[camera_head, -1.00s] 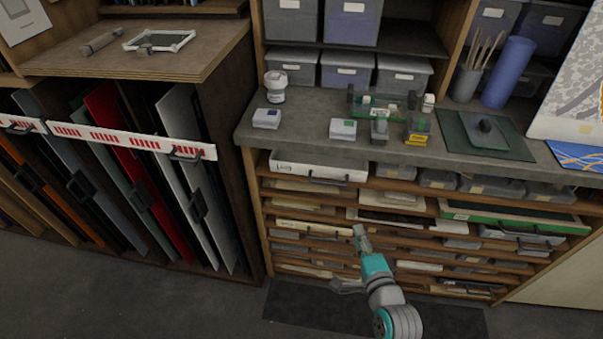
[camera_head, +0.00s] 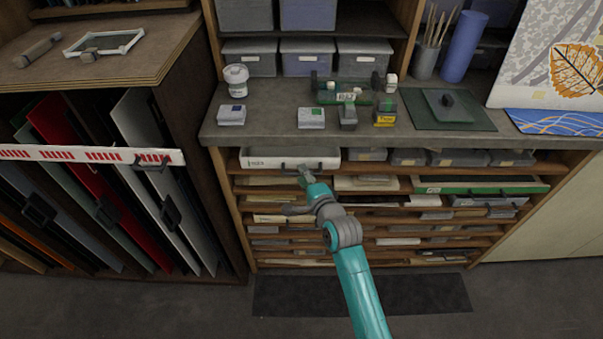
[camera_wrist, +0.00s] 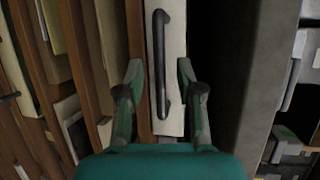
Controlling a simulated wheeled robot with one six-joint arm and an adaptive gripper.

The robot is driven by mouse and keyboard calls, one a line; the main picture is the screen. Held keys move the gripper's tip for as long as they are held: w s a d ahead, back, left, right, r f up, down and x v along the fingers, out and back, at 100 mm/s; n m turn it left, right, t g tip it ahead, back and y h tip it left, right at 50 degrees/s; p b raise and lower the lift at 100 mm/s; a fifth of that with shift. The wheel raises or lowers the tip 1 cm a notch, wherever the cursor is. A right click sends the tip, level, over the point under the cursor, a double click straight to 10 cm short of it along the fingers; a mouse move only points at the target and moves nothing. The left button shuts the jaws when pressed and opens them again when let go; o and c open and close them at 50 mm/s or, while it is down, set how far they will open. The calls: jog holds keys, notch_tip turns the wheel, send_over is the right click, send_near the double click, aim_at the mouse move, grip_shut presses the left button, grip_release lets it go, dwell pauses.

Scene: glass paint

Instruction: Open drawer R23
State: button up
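The white drawer (camera_head: 262,159) is in the top row under the counter in the head view, at the left end. It has a small dark marking on its front that I cannot read surely. My gripper (camera_head: 304,170) is at the drawer's front, by its dark bar handle. In the wrist view the white drawer front (camera_wrist: 174,115) runs up the picture with the dark handle (camera_wrist: 159,55) on it. My gripper (camera_wrist: 160,72) is open, one finger on each side of the handle's line. I cannot tell how far the fingertips reach around the handle.
Shelves with other drawers and flat sheets lie below and to the right, including a green-edged tray (camera_head: 480,187). The counter (camera_head: 265,133) above holds jars, small boxes and a green mat. A rack of upright panels with a red-striped rail (camera_head: 85,154) stands left. Open floor lies in front.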

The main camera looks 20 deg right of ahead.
jog(key=shift+w+f, duration=0.15)
jog(key=shift+w, duration=0.75)
grip_shut()
